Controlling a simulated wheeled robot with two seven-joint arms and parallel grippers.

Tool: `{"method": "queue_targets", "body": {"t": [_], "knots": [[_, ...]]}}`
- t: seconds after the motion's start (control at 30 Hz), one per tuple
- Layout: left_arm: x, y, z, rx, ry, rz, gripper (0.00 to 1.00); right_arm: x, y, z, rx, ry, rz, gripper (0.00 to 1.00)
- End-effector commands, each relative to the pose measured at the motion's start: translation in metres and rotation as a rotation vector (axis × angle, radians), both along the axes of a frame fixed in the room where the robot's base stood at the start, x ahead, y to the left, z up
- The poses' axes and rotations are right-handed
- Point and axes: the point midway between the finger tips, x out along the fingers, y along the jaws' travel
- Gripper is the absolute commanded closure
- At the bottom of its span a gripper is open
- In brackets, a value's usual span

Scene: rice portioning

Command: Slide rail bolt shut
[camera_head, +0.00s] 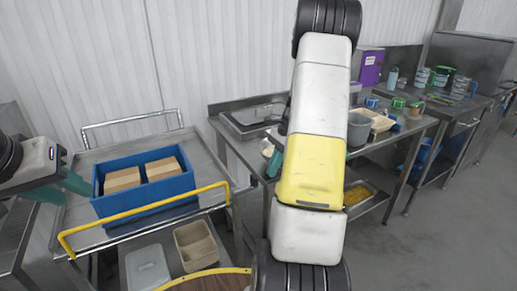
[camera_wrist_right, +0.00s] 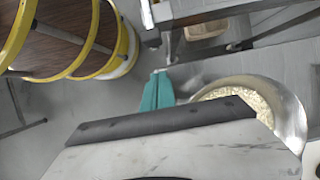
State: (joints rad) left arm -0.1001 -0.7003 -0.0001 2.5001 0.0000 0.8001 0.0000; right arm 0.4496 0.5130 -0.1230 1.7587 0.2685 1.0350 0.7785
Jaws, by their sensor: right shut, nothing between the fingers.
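The yellow rail (camera_head: 150,222) runs along the front of the metal cart (camera_head: 90,225), bent down at its left end and upright at its right end. I cannot make out its bolt. My left gripper (camera_head: 64,188) is at the cart's left side, beside the blue crate (camera_head: 144,208); its teal fingers are apart with nothing seen between them. My right gripper (camera_wrist_right: 157,91) is shut and empty in the right wrist view, next to a metal bowl of pale grains (camera_wrist_right: 292,108). In the head view my right arm largely hides it, with a bit of teal (camera_head: 274,164) showing at the table's edge.
The crate holds two brown boxes (camera_head: 122,180). A basket (camera_head: 196,245) and a pale lidded box (camera_head: 148,269) sit on the lower shelf. A round brown thing with yellow bands (camera_wrist_right: 75,38) stands in front. The metal worktable (camera_head: 234,137) holds containers. Floor at right is clear.

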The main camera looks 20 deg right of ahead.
Motion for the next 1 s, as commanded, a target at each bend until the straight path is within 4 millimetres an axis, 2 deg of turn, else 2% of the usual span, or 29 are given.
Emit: {"method": "queue_targets", "body": {"t": [0.1,0.23,0.77,1.0], "knots": [[0.000,0.000,0.000,0.000,0.000,0.000,0.66,-0.001,0.020,0.003,-0.001,-0.002,0.003,1.00],[0.000,0.000,0.000,0.000,0.000,0.000,0.66,-0.002,0.033,0.003,-0.001,-0.002,0.001,1.00],[0.000,0.000,0.000,0.000,0.000,0.000,0.66,-0.003,0.043,0.003,-0.001,-0.002,0.002,1.00],[0.000,0.000,0.000,0.000,0.000,0.000,0.66,-0.006,0.078,0.003,0.000,-0.001,0.005,1.00]]}}
